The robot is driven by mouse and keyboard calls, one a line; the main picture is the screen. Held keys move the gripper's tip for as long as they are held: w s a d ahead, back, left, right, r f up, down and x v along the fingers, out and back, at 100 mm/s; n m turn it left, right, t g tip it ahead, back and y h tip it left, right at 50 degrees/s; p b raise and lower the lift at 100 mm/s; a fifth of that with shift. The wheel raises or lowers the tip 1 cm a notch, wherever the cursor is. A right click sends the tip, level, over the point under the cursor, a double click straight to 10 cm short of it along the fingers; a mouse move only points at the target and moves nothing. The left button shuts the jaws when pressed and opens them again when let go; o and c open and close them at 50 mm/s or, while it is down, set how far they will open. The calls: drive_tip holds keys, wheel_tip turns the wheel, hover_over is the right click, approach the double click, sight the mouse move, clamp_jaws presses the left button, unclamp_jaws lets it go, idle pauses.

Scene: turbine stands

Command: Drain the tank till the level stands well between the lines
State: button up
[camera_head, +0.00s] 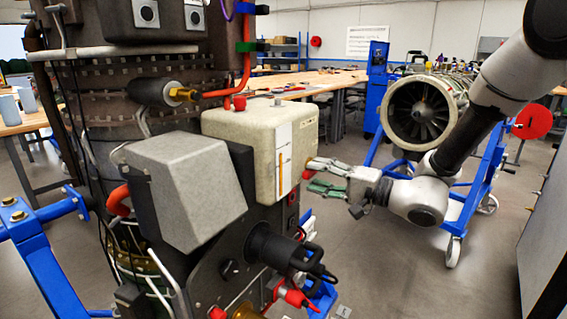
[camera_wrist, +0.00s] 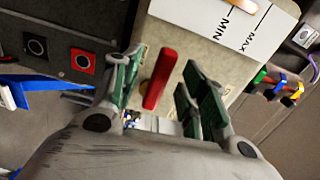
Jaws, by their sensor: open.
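The tank (camera_head: 232,128) is a cream box on the dark engine assembly. Its right face carries a white gauge plate (camera_head: 285,137) with an orange level column (camera_head: 281,175); the lines are too small to read against the level there. A red lever (camera_wrist: 160,78) stands out from the tank's face below the plate. My gripper (camera_head: 314,175) is open beside that face, its green-padded fingers on either side of the lever. A gap shows at each side of the lever.
A grey boxy housing (camera_head: 185,190) and a black connector (camera_head: 270,245) stick out near the tank. A turbine (camera_head: 420,110) on a blue wheeled stand (camera_head: 460,215) is behind my arm. The floor between the two stands is clear.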

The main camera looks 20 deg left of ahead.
drive_tip(key=v, duration=0.8)
drive_tip(key=shift+d, duration=0.15)
idle(0.5)
